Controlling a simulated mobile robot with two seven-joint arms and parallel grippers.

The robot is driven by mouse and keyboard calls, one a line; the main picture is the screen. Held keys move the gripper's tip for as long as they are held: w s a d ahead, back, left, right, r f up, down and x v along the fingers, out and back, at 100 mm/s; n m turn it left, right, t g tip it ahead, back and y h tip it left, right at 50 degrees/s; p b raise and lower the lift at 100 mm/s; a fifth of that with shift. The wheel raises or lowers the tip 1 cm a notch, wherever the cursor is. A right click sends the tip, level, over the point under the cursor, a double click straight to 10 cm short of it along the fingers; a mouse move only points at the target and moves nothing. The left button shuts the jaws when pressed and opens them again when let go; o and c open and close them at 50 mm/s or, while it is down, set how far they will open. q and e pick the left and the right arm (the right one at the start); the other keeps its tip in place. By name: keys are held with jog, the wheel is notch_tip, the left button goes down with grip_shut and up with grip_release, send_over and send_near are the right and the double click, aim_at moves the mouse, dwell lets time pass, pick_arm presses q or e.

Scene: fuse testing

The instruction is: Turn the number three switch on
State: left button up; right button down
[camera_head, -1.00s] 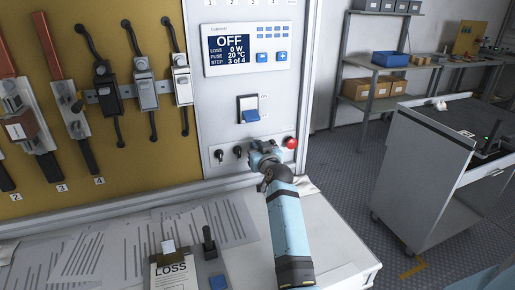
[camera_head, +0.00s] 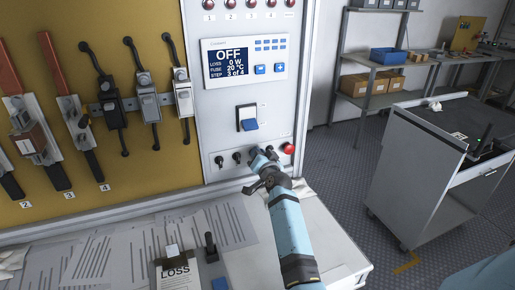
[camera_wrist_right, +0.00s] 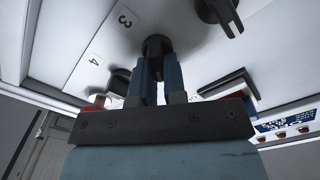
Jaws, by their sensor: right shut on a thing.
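In the head view my right gripper (camera_head: 262,155) is at the row of dark rotary switches low on the grey panel (camera_head: 212,110). In the right wrist view its fingers (camera_wrist_right: 158,80) are shut on a dark knob, the number three switch (camera_wrist_right: 158,45), beside the label "3" (camera_wrist_right: 125,18). The wrist hides this switch in the head view. Two other switches, the left one (camera_head: 219,161) and the middle one (camera_head: 237,157), show to its left. The display (camera_head: 244,62) reads OFF, 0 W, 20 °C, step 3 of 4. My left gripper is out of view.
A red button (camera_head: 289,148) is close to the right of my gripper. A blue rocker switch (camera_head: 249,124) sits above it. A grey cart (camera_head: 415,165) stands right.

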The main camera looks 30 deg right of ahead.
jog(key=m+p, duration=0.1)
jog(key=m, duration=0.1)
jog(key=m+p, duration=0.1)
jog(key=m, duration=0.1)
jog(key=shift+d+m, duration=0.2)
jog(key=shift+m, duration=0.5)
jog(key=c, duration=1.2)
grip_release()
jog(key=shift+f, duration=0.1)
jog(key=shift+f, duration=0.15)
